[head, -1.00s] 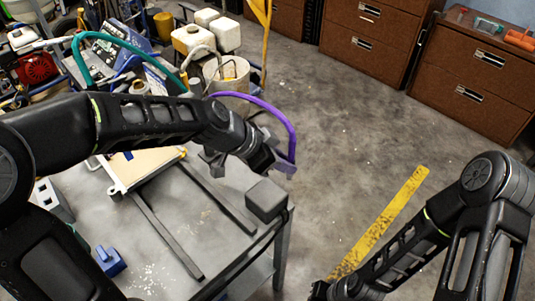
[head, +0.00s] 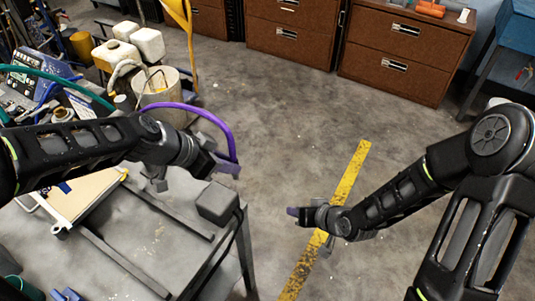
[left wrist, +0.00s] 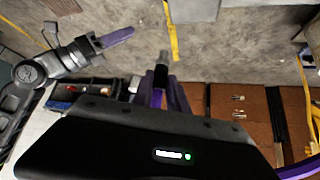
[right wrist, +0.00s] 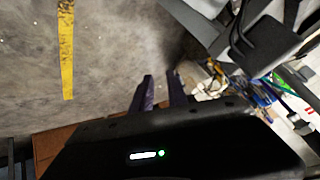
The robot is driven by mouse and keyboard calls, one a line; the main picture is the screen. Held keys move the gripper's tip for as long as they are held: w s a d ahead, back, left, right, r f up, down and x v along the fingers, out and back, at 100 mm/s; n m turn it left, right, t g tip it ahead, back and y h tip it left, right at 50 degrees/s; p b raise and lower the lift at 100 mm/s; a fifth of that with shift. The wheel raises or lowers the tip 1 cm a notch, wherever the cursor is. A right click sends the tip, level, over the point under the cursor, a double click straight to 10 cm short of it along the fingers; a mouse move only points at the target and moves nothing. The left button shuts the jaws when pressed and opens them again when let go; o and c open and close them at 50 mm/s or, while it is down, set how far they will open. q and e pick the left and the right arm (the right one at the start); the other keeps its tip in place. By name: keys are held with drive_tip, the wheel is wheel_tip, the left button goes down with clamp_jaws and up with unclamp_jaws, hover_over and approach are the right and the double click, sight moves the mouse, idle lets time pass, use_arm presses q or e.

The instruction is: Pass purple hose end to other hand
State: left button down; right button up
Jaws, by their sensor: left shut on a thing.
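The purple hose (head: 221,122) arches from the striper on the left to my left gripper (head: 228,166), over the table's back right corner. My left gripper is shut on the hose end. In the left wrist view, the hose end (left wrist: 161,74), dark with a grey tip, sticks out past the fingers, and the purple hose (left wrist: 307,98) loops at the right edge. My right gripper (head: 293,212) is to the right of the table, apart from the hose. In the right wrist view, its purple fingers (right wrist: 161,90) stand apart with nothing between them.
A grey table (head: 130,228) fills the lower left, with a grey block (head: 217,202) at its corner near my left gripper. A white bucket (head: 155,88) stands behind. Brown cabinets (head: 400,55) line the back. Floor around the yellow line (head: 345,185) is clear.

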drive_tip(key=w+a+r+n+t+y, duration=0.1)
drive_tip(key=w+r+n+t+y, duration=0.15)
drive_tip(key=r, duration=0.55)
drive_tip(key=w+a+r+n+t+y, duration=0.1)
drive_tip(key=w+r+n+t, duration=0.15)
drive_tip(key=r, duration=0.55)
drive_tip(key=s+a+r+n+g+y, duration=0.3)
drive_tip(key=s+a+r+n+y, duration=0.3)
drive_tip(key=r, duration=0.4)
drive_tip(key=shift+a+n+y, duration=0.3)
drive_tip(key=shift+y, duration=0.35)
hover_over(233, 160)
drive_tip(key=x, duration=0.3)
drive_tip(key=shift+w+f, duration=0.1)
drive_tip(key=shift+w, duration=0.3)
drive_tip(key=shift+c, duration=0.2)
clamp_jaws()
